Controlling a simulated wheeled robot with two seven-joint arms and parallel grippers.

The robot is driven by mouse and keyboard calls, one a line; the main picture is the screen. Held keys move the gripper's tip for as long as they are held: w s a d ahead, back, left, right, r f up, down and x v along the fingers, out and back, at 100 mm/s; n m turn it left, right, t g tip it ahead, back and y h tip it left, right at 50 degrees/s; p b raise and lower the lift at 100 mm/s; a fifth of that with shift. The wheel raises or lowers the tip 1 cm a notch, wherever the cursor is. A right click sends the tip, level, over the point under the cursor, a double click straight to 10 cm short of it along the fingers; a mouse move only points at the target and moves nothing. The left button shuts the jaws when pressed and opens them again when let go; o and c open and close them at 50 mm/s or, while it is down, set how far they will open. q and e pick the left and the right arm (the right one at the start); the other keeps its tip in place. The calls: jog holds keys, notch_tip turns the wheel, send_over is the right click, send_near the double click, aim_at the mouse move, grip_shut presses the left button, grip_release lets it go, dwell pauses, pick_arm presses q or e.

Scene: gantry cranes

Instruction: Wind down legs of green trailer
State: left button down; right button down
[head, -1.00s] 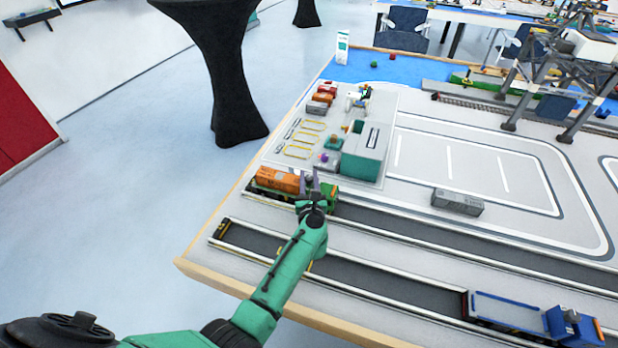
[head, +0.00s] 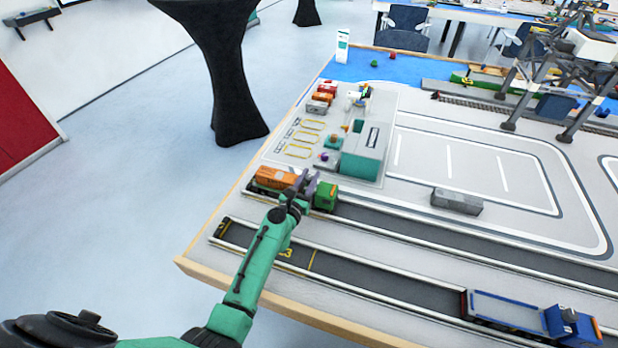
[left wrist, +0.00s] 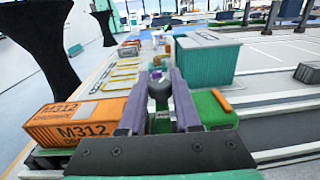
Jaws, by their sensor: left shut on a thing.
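The green truck (head: 326,196) stands in the far lane at the table's left end, its trailer behind it to the left bearing an orange container (head: 273,179). In the left wrist view the container marked M312 (left wrist: 75,124) is at the left and green truck parts (left wrist: 214,110) are at the right. My left gripper (head: 304,182) is between container and truck. In the left wrist view its purple-grey fingers (left wrist: 159,92) are shut on a small grey rounded knob (left wrist: 159,88). The trailer's legs are hidden behind the gripper. My right gripper is not in view.
A teal-green building (head: 364,152) stands just behind the truck, with small coloured knobs beside it. A grey container (head: 457,201) lies on the yard. A blue truck (head: 572,326) with a trailer is in the near lane at right. The near lane's left part is clear.

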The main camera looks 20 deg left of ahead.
pick_arm(q)
jog(key=h, duration=0.1)
jog(key=m+h+b, duration=0.1)
jog(key=shift+a+f+g+h, duration=0.15)
jog(key=shift+g+h, duration=0.15)
jog(key=m+g+h+b, duration=0.3)
jog(key=m+h+b, duration=0.1)
jog(key=h+b, duration=0.1)
jog(key=m+g+h+b, duration=0.3)
jog(key=m+h+b, duration=0.1)
jog(key=h+b, duration=0.1)
jog(key=shift+f+g+b, duration=0.1)
jog(key=shift+g+b, duration=0.2)
jog(key=shift+b, duration=0.6)
jog(key=shift+r+m+g+h+b, duration=0.2)
jog(key=shift+m+g+h+b, duration=0.4)
jog(key=shift+m+g+b, duration=0.25)
jog(key=c, duration=0.6)
grip_release()
jog(key=b+v, duration=0.1)
jog(key=v, duration=1.3)
jog(key=shift+a, duration=0.15)
